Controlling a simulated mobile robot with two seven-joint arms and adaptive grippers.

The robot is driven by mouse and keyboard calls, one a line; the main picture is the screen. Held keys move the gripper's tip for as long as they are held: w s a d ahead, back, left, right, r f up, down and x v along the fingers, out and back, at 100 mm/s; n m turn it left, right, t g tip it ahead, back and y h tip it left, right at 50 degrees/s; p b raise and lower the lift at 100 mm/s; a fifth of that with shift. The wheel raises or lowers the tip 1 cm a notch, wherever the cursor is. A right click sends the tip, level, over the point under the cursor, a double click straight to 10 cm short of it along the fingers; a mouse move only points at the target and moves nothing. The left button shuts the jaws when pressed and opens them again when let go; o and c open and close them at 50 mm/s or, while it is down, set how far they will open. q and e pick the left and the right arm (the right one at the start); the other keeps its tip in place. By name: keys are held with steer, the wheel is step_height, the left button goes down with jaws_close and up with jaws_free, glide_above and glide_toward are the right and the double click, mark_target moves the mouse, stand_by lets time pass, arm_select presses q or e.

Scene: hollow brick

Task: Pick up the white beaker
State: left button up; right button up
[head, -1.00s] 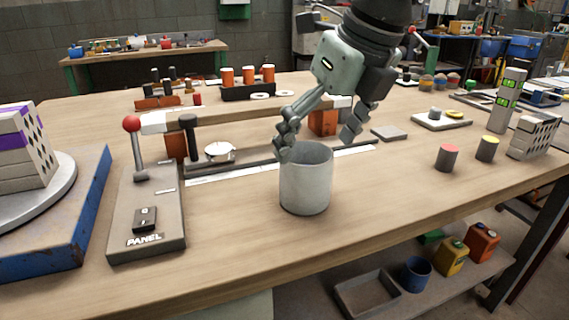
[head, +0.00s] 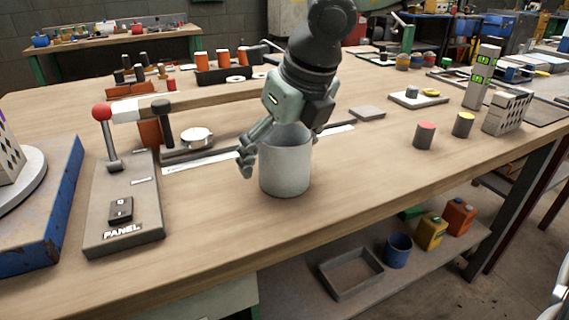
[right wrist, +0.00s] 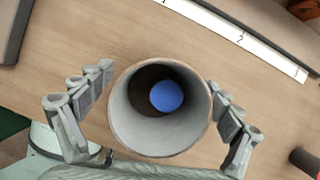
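The white beaker (head: 285,172) stands upright on the wooden workbench (head: 225,225), near its front edge. In the right wrist view I look down into the open beaker (right wrist: 118,118); a round blue patch shows at its bottom. My right gripper (head: 280,150) is low over the beaker with its fingers spread. In the right wrist view the fingers of the gripper (right wrist: 160,85) stand on either side of the beaker, with gaps between them and its wall. In the head view one finger is left of the beaker; the other is mostly hidden. My left gripper is out of view.
A grey panel box (head: 125,205) with a red-knobbed lever stands to the left. A red-topped cylinder (head: 425,136) and a yellow-topped cylinder (head: 462,125) stand to the right. A paper ruler (head: 200,163) lies behind.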

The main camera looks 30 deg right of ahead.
steer(key=c, duration=1.4)
steer(key=shift+c, duration=0.4)
steer(key=shift+r, duration=0.15)
